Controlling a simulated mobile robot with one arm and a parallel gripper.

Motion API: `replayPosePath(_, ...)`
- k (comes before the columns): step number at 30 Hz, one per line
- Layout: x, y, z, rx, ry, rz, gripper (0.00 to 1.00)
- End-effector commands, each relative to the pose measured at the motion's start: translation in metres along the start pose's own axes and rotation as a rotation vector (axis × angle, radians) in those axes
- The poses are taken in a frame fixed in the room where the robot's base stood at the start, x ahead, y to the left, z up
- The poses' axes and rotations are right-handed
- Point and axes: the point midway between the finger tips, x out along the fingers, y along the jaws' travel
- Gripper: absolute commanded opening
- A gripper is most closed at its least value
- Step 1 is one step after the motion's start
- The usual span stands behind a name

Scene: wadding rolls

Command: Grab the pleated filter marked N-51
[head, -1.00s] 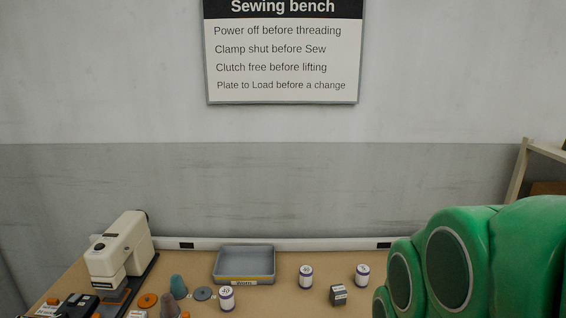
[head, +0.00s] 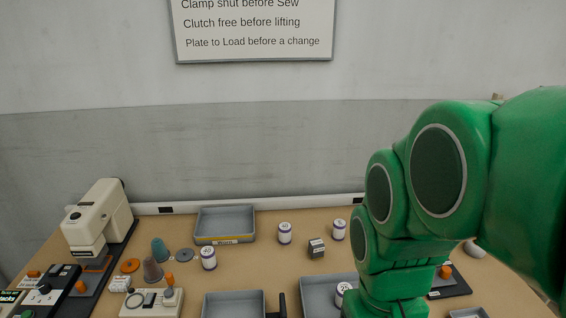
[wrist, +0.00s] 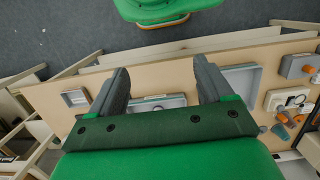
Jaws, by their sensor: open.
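A small dark grey block with a pale label (head: 316,248) stands on the bench between two white rolls; it may be the pleated filter, but its label is too small to read and I cannot make out N-51 anywhere. In the wrist view my gripper (wrist: 162,78) is open, its two dark fingers wide apart with nothing held between them. It is above the bench's front edge and a grey tray (wrist: 160,102) shows beyond the fingers. In the head view my green arm hides much of the bench's right side.
White labelled rolls (head: 208,258) stand around the bench. A grey tray (head: 225,224) lies at the back, and more trays (head: 232,304) at the front. Bare bench shows mid-surface.

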Motion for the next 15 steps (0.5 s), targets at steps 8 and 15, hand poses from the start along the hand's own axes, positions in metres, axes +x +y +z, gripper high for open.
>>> replayPosePath(8, -0.012, -0.029, -0.019, -0.01, 0.036, -0.104, 0.8)
replayPosePath(15, -0.027, -0.075, -0.052, -0.009, 0.098, -0.28, 0.8)
